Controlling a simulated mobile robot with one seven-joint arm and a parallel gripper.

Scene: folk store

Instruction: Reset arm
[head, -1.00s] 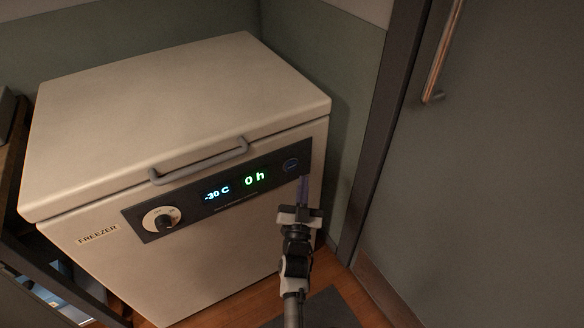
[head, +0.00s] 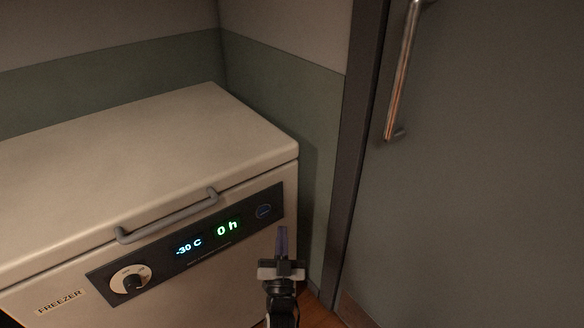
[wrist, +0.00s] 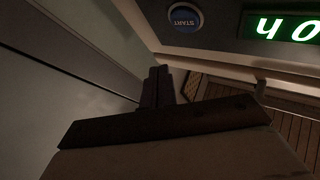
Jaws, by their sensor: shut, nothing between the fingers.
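My gripper (head: 282,240) is in front of the right part of the freezer front in the head view, its fingers together and pointing up, with nothing between them. It also shows dark in the wrist view (wrist: 157,88). The white chest freezer (head: 150,170) has its lid closed. Its dark control panel (head: 205,232) reads -30 C and 0 h and carries a dial (head: 131,282) at the left. The round blue START button (wrist: 185,17) shows upside down near the top of the wrist view, apart from the fingers. In the head view the button (head: 264,211) lies just above and left of the fingertips.
The grey lid handle (head: 168,220) juts out from the freezer front. A grey door (head: 480,170) with a metal bar handle (head: 403,75) stands to the right. A dark door frame (head: 355,150) is between door and wall. A little wooden floor (head: 318,312) shows below.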

